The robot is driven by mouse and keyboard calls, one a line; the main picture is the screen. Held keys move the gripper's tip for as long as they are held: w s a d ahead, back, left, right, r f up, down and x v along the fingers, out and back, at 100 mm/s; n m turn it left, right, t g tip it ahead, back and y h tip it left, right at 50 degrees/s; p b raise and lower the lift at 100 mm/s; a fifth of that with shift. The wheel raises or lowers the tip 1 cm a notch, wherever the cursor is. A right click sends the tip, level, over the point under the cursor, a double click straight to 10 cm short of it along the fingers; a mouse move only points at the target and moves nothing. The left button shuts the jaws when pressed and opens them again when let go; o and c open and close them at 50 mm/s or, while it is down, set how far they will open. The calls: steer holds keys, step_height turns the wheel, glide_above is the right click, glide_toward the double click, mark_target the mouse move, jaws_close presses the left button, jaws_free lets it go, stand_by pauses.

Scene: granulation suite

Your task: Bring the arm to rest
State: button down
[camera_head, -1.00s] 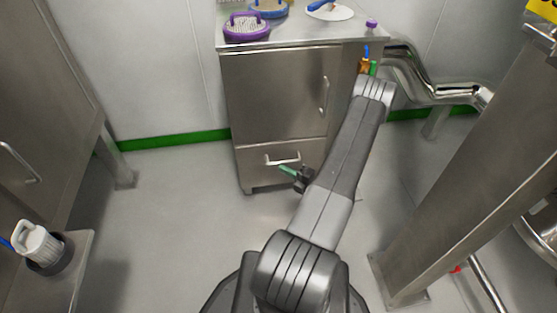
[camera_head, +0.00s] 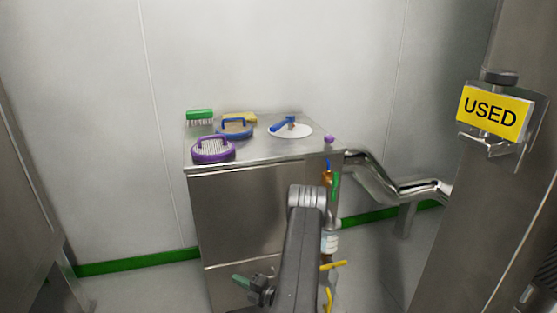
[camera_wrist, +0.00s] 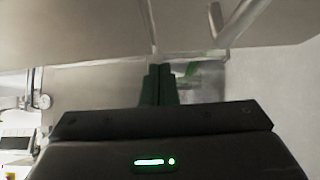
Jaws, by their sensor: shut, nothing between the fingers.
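My gripper (camera_wrist: 160,85) is shut and empty in the wrist view, its two dark green fingers side by side. In the head view its green fingers (camera_head: 241,281) point left, low in front of the steel cabinet (camera_head: 240,215). My grey arm reaches forward from the bottom middle and hides part of the cabinet's right side. I cannot tell how far the fingers are from the cabinet front.
The cabinet top holds a purple brush (camera_head: 213,150), a blue brush (camera_head: 234,128), a green brush (camera_head: 200,116) and a blue-handled tool (camera_head: 283,123) on a white disc. A steel pipe (camera_head: 395,185) and a post with a yellow USED sign (camera_head: 490,112) stand right.

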mark_target(227, 266)
steer(key=w+a, duration=0.2)
steer(key=w, duration=0.1)
steer(key=shift+w, duration=0.2)
steer(key=shift+w+a, duration=0.1)
steer(key=shift+w, duration=0.5)
steer(key=shift+r, duration=0.1)
